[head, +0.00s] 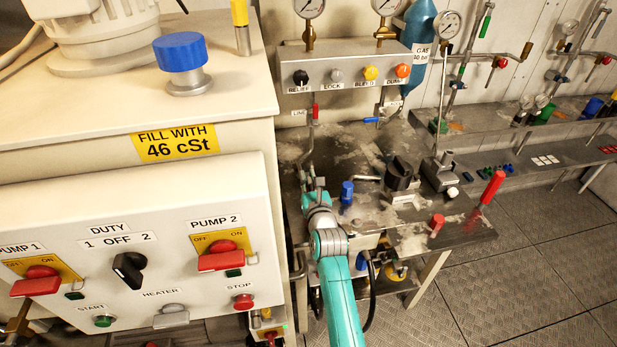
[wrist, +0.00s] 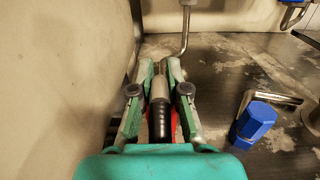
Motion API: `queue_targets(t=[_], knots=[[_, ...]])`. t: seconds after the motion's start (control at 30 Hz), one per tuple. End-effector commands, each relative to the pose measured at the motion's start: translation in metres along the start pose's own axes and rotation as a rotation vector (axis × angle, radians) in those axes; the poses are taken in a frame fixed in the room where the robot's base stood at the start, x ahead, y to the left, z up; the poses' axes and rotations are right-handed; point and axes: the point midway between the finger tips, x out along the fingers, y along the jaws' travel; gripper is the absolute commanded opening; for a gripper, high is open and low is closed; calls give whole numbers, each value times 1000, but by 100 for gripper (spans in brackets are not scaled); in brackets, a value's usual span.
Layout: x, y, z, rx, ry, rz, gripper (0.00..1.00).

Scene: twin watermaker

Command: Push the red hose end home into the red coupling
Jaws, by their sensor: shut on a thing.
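In the wrist view my gripper (wrist: 160,75) has its two green fingers closed on the hose end (wrist: 158,92), a grey metal sleeve with black behind it and red along its side. The hose end points away from me, toward the lower bend of a thin metal pipe (wrist: 186,28). I cannot tell whether its tip touches that pipe. In the head view my gripper (head: 314,184) is low over the bench's left edge, beside the cabinet, and hides the hose end. I cannot make out the red coupling clearly; the fingers may cover it.
The cream cabinet (head: 228,110) stands close on the left. A blue cap (head: 347,189) stands right of my gripper on the metal bench (head: 465,232), and also shows in the wrist view (wrist: 254,122). A black knob (head: 400,174) and a red cylinder (head: 438,221) are farther right.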

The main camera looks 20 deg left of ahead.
Motion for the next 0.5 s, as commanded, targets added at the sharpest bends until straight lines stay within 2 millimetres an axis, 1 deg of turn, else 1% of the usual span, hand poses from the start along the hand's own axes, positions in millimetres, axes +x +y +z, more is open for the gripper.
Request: queue_targets(t=[0.5], knots=[[0, 0, -13, 0, 3, 0, 0]])
